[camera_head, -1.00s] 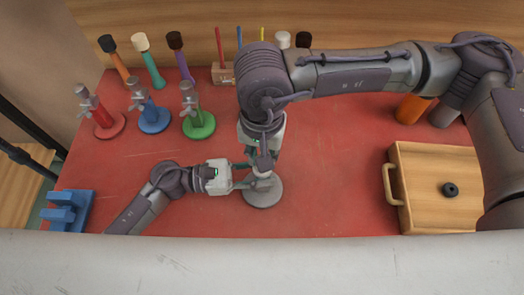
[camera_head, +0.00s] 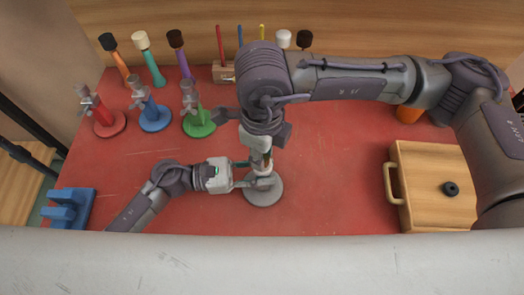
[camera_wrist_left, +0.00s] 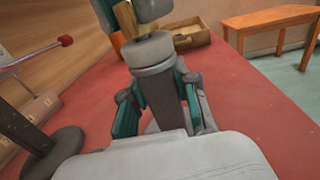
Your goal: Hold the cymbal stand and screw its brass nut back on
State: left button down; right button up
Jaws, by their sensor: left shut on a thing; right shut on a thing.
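The grey cymbal stand (camera_head: 265,199) stands upright on the red table, with its round base showing. My left gripper (camera_head: 262,183) is shut on its post. In the left wrist view, the fingers of my left gripper (camera_wrist_left: 158,95) close on the grey post (camera_wrist_left: 155,88), below a pale rounded top piece. My right gripper (camera_head: 262,158) reaches down from above over the stand and is shut on the brass nut. A brass-coloured part (camera_wrist_left: 125,19) shows beside its finger at the stand's top; the gripper partly hides it. I cannot tell whether the thread is engaged.
Red, blue (camera_head: 153,119) and green (camera_head: 200,123) stands and several mallets stand at the back left. A blue rack (camera_head: 72,208) sits at the front left. Table beside the stand is clear.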

jog(key=m, duration=1.4)
jog(key=shift+d, duration=0.1)
jog(key=m, duration=0.7)
jog(key=shift+f, duration=0.1)
jog(key=m, duration=0.7)
jog(key=shift+d, duration=0.1)
jog(key=o, duration=0.9)
jog(key=shift+o, duration=0.2)
jog(key=shift+r, duration=2.3)
